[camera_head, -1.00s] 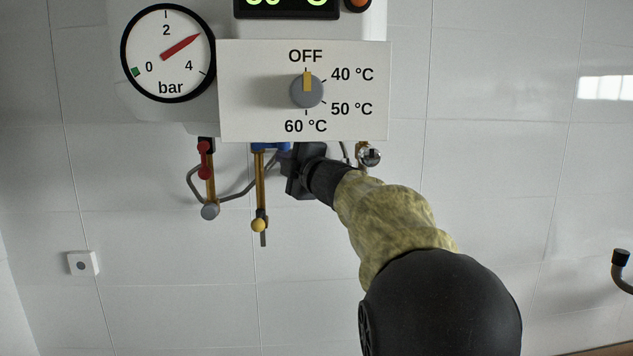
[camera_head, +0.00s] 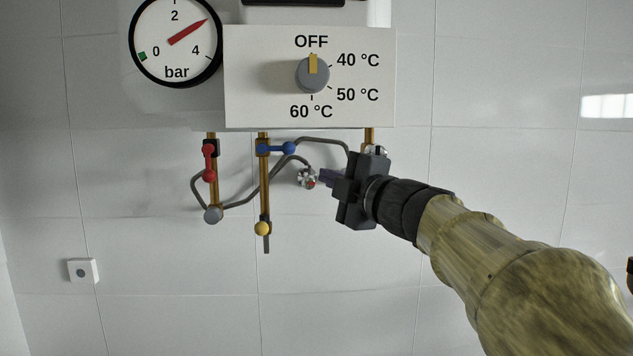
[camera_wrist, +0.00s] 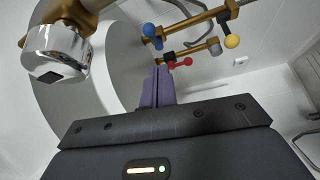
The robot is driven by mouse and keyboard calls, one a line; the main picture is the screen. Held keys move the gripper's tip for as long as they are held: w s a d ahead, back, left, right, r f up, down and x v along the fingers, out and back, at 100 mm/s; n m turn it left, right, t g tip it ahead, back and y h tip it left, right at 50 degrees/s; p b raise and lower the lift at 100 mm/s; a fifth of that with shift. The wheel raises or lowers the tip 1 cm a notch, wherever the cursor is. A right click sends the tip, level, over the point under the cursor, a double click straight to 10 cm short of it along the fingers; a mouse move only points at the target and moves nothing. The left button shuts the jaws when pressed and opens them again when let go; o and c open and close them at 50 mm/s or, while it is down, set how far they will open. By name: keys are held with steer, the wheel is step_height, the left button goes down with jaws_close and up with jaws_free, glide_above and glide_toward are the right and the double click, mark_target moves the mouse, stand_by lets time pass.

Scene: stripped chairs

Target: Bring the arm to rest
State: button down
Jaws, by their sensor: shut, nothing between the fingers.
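My gripper (camera_head: 327,178) is in front of the wall below the boiler's control panel, to the right of the pipes. Its purple fingers are shut and nothing is between them. In the wrist view the shut fingers (camera_wrist: 157,88) stand upright at the middle, apart from the pipes beyond. My arm reaches in from the lower right. The grey dial (camera_head: 312,74) on the white panel (camera_head: 260,105) has its yellow mark pointing to OFF. The blue valve handle (camera_head: 276,149) lies crosswise on its brass pipe, and the red handle (camera_head: 209,162) lies along its pipe.
A pressure gauge (camera_head: 175,42) has its red needle between 2 and 4. A chrome fitting (camera_wrist: 57,52) is close at the left in the wrist view. Grey hoses run between the pipes. A small white wall box (camera_head: 83,271) is at lower left. The tiled wall right of the panel is clear.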

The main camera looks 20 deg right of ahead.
step_height(320, 180, down, 27)
steer(key=w+m+g+h+b, duration=0.2)
steer(key=m+g+h, duration=0.35)
steer(key=m, duration=0.75)
steer(key=s+a+f+m+g, duration=0.3)
steer(key=s+a+f+g, duration=0.1)
steer(key=s+f, duration=0.5)
steer(key=s+a+f+m+g, duration=0.3)
steer(key=s+f+g, duration=0.3)
steer(key=f, duration=0.8)
steer(key=s+a+y, duration=0.1)
steer(key=s, duration=0.2)
steer(key=shift+s+a+f+b, duration=0.25)
steer(key=shift+a+b, duration=0.05)
steer(key=shift+a, duration=0.05)
steer(key=shift+a, duration=0.1)
